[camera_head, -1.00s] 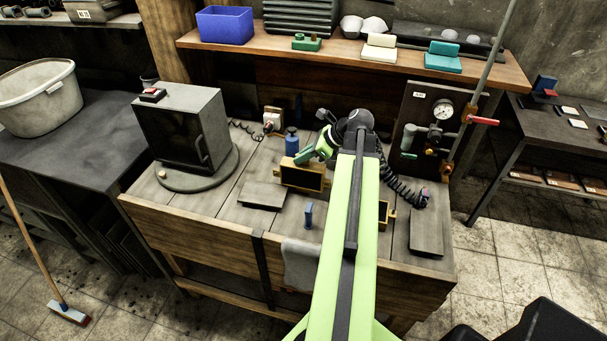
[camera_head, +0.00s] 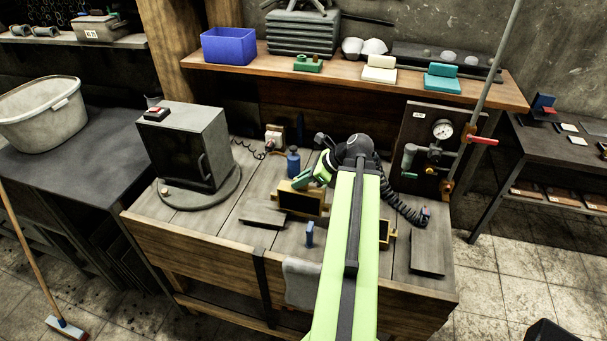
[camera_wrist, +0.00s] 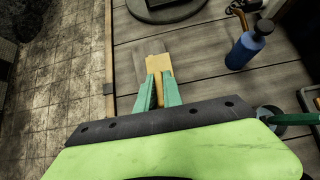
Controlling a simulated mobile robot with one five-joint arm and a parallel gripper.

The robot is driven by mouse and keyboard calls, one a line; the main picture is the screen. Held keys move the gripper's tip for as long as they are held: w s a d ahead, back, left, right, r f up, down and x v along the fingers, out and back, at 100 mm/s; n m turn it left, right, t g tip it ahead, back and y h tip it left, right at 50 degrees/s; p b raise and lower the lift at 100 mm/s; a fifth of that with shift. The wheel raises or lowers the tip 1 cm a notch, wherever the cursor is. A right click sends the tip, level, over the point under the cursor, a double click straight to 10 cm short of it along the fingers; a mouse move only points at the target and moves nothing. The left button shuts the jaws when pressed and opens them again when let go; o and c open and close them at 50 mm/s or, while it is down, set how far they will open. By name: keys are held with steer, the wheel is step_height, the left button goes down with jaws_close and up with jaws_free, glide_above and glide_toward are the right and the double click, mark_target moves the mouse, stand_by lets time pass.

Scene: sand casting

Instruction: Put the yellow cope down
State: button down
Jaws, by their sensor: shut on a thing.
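The yellow cope (camera_head: 300,200) is a yellow frame around a dark face, on or just above the wooden bench (camera_head: 200,222); I cannot tell if it touches. Its dark face is turned toward the head camera. My gripper (camera_head: 306,181) has green fingers and is shut on the cope's upper edge. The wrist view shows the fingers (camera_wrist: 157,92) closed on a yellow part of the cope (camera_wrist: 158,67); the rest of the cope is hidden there. A second yellow frame (camera_head: 385,232) shows partly behind my arm.
A blue bottle (camera_head: 293,163) stands just behind the cope. A grey board (camera_head: 263,217) and a small blue piece (camera_head: 310,234) lie in front. A dark oven (camera_head: 188,146) stands at left. Another grey board (camera_head: 427,255) lies at right, below a gauge panel (camera_head: 420,130).

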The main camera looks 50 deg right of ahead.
step_height(320, 180, up, 14)
steer(key=p, duration=1.3)
steer(key=shift+p, duration=0.4)
